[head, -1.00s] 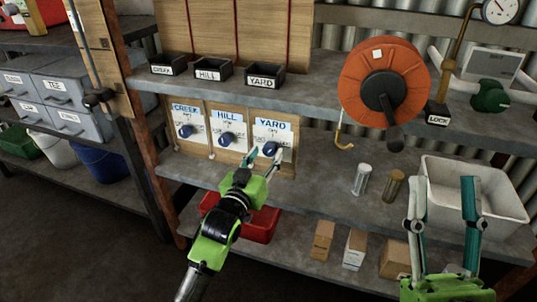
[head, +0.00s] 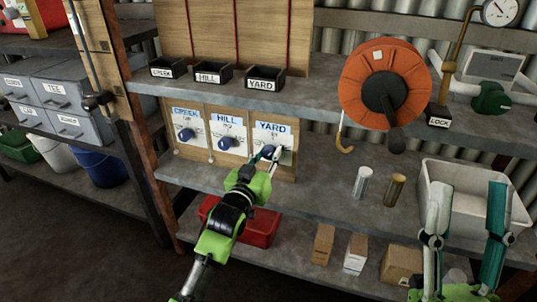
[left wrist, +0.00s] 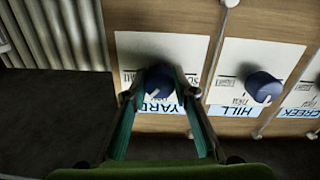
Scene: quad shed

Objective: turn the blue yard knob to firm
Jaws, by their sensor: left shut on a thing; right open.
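The blue yard knob (head: 268,152) sits on the white plate marked YARD (head: 273,134), on the wooden board at the right of three such knobs. My left gripper (head: 264,156) is shut on it, with one finger on each side. In the left wrist view the yard knob (left wrist: 158,82) shows between the two fingertips (left wrist: 158,96), with a pale pointer mark on its face. The small words around the dial are too blurred to read. My right gripper (head: 468,215) is open and empty, in front of the white bin.
The hill knob (head: 226,143) and creek knob (head: 186,134) are to the left of the yard knob. Two small cylinders (head: 396,188) and a white bin (head: 440,178) stand on the shelf to the right. An orange reel (head: 362,80) hangs above. A red tray (head: 262,230) sits below.

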